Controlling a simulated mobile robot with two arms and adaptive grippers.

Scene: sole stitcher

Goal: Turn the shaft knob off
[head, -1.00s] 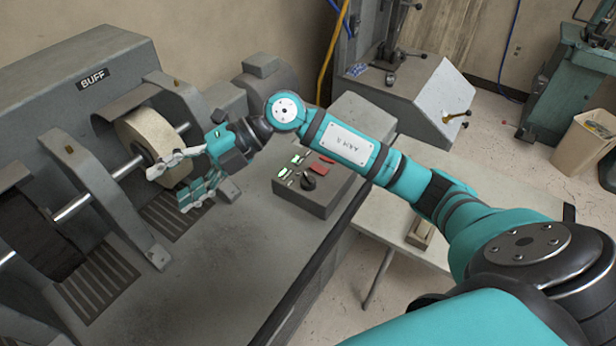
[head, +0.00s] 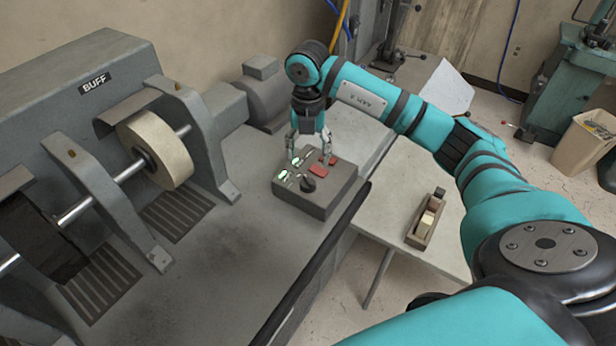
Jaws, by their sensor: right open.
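A grey control box (head: 325,202) sits on the machine bench. On its top are a black round knob (head: 308,184), red buttons or switches (head: 318,170) and small green-lit switches (head: 282,174). Which way the knob is turned is too small to tell. My right gripper (head: 308,156) points down over the back part of the box, its fingers apart and empty. The fingertips are behind the knob in the picture; whether they touch the box top I cannot tell. My left gripper is not in view.
A buffing machine with a pale wheel (head: 158,150) on a shaft fills the left. A grey motor housing (head: 268,95) stands behind the box. A side table (head: 450,215) holds a wooden hand plane (head: 426,220). The bench in front of the box is clear.

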